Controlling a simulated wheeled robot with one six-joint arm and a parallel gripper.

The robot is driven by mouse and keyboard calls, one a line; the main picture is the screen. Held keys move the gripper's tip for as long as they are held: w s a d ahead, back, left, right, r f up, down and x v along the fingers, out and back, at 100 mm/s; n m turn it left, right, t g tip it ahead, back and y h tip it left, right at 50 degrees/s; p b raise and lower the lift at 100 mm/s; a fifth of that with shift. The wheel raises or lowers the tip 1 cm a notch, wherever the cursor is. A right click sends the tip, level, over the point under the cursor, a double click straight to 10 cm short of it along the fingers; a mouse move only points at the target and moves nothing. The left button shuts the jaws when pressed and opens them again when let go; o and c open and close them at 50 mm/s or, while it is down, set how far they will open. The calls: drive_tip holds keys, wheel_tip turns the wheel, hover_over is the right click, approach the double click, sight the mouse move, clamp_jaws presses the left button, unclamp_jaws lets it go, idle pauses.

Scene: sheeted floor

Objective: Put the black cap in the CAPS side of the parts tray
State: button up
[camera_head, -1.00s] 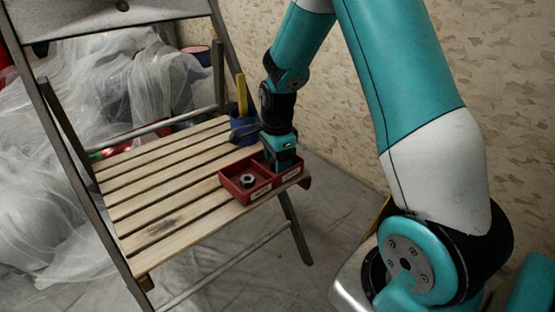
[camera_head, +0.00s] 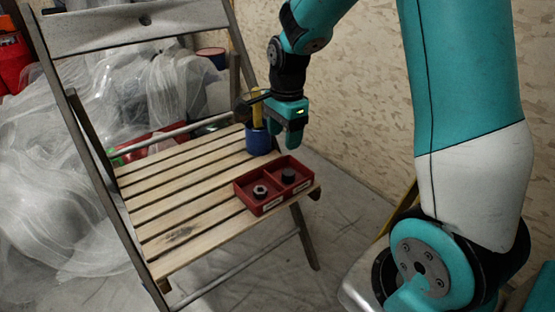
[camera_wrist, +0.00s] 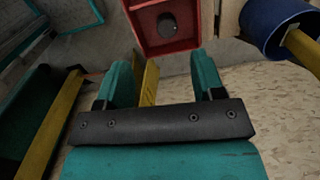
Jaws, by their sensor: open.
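The red parts tray (camera_head: 262,208) sits on the front right part of the slatted chair seat and has two compartments. The black cap (camera_head: 289,175) lies in its right compartment; the label there is too small to read. A dark nut with a pale centre (camera_head: 260,190) lies in the left compartment. In the wrist view the tray (camera_wrist: 194,43) shows at the top, with the cap (camera_wrist: 167,24) inside one compartment. My gripper (camera_head: 290,140) is above and behind the tray, apart from it. In the wrist view its fingers (camera_wrist: 160,80) are spread with nothing held.
A blue cup (camera_head: 257,141) with a yellow-handled item stands behind the tray, close to my gripper. The slatted seat (camera_head: 190,190) is clear to the left. Plastic sheeting (camera_head: 130,100) covers things behind the chair; a patterned wall stands at the right.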

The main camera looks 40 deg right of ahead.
drive_tip(key=s+a+r+n+y, duration=0.2)
drive_tip(key=s+a+r+n, duration=0.2)
drive_tip(key=s+a+n, duration=0.6)
drive_tip(key=s+a+r+n+y, duration=0.1)
drive_tip(key=s+a+r+n, duration=0.4)
drive_tip(key=s+a+n, duration=0.5)
drive_tip(key=s+n, duration=0.1)
drive_tip(key=n, duration=0.4)
drive_tip(key=shift+s+n+y, duration=0.2)
drive_tip(key=shift+n+y, duration=0.1)
drive_tip(key=shift+y, duration=0.1)
